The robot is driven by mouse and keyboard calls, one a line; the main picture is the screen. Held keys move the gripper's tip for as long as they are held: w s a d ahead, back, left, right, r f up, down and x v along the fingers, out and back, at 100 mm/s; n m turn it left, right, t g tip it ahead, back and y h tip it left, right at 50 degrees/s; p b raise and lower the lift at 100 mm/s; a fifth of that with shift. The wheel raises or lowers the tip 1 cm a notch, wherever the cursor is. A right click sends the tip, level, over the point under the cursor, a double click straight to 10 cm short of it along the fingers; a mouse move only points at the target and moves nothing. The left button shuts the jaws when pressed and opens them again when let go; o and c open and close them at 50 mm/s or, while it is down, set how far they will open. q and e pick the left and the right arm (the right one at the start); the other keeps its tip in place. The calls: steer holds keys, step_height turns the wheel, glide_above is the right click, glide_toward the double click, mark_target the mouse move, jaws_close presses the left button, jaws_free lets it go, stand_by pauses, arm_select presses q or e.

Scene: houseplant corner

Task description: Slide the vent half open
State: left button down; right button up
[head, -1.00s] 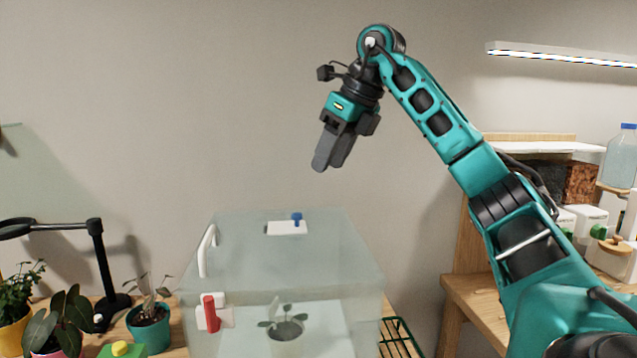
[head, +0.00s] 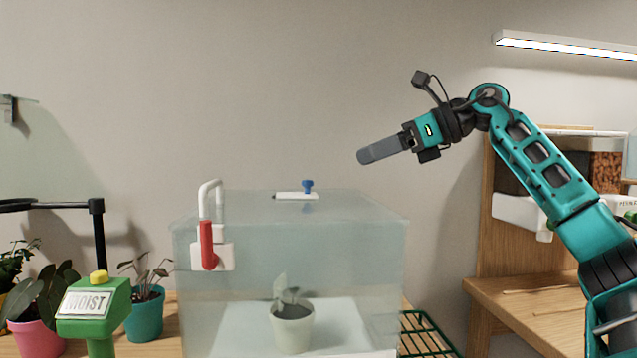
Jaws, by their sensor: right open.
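The vent is a small white plate (head: 290,196) with a blue knob (head: 308,186) on top of a clear glass case (head: 300,250). The knob stands at the plate's right part. A thin dark strip shows at the plate's left end; I cannot tell how far the vent is slid. My right gripper (head: 366,157) is in the air above and to the right of the knob, apart from it, its fingers pointing left. The fingers overlap from this side, and the gripper is open with nothing seen in it. My left gripper is not in view.
A white handle (head: 208,196) and a red latch (head: 208,245) are on the case's left front. A potted seedling (head: 292,328) stands inside. A green moisture meter (head: 95,310) and potted plants are at left. A green wire rack (head: 428,335) is at right.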

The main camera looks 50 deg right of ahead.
steer(key=p+x, duration=0.5)
steer(key=x, duration=0.4)
steer(key=shift+w+a, duration=0.15)
steer(key=shift+w, duration=0.05)
steer(key=shift+w+a+f, duration=0.3)
steer(key=shift+w+f, duration=0.2)
steer(key=shift+w, duration=0.1)
steer(key=shift+c, duration=0.2)
steer(key=c, duration=0.7)
jaws_close()
